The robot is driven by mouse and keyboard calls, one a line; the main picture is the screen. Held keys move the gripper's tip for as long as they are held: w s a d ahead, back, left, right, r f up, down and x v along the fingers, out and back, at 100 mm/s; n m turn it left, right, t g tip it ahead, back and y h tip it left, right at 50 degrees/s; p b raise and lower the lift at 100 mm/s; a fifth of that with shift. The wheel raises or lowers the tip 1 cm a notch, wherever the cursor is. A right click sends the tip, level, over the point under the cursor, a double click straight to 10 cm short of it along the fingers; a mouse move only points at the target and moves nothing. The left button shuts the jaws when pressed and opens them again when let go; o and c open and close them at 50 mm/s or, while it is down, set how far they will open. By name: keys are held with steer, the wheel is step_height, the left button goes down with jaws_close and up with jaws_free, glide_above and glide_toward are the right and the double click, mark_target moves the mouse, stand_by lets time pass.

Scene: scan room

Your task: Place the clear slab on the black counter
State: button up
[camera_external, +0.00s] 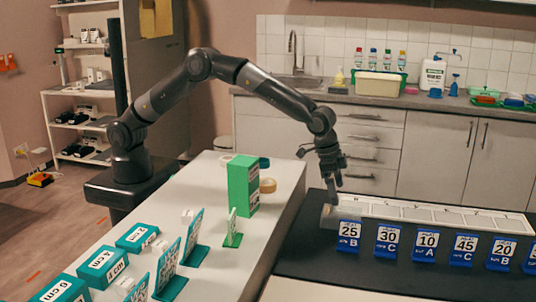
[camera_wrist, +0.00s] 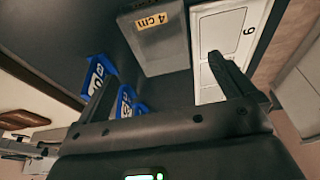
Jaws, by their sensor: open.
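The clear slab is a greyish see-through block with a yellow "4 cm" label, seen in the wrist view (camera_wrist: 160,58) beside the white tray, over the dark counter surface. In the external view a pale, see-through block (camera_external: 344,214) shows at the left end of the black counter (camera_external: 400,277), just below my gripper (camera_external: 333,186). In the wrist view my gripper (camera_wrist: 160,78) is open, with one finger toward each side of the slab. I cannot tell whether the fingers touch it.
A long white compartment tray (camera_external: 440,215) lies along the counter's back. Several blue numbered signs (camera_external: 386,242) stand in front of it. The white table (camera_external: 225,240) at left holds a green box (camera_external: 243,185) and teal labelled blocks (camera_external: 137,238). The front counter area is clear.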

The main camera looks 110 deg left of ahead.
steer(key=s+a+r, duration=0.2)
steer(key=s+r, duration=0.9)
steer(key=r, duration=0.5)
steer(key=s+a+r+t, duration=0.1)
steer(key=s+r, duration=0.3)
steer(key=s, duration=0.3)
steer(key=s+a+r, duration=0.1)
steer(key=s+r, duration=0.3)
steer(key=s, duration=0.4)
steer(key=s+a+f, duration=0.1)
steer(key=s+f, duration=0.1)
steer(key=s, duration=1.1)
steer(key=s+a+f+t, duration=0.1)
steer(key=s+f, duration=0.1)
steer(key=s, duration=1.1)
steer(key=shift+s+a+f, duration=0.15)
steer(key=shift+s+a, duration=0.15)
steer(key=shift+a, duration=0.05)
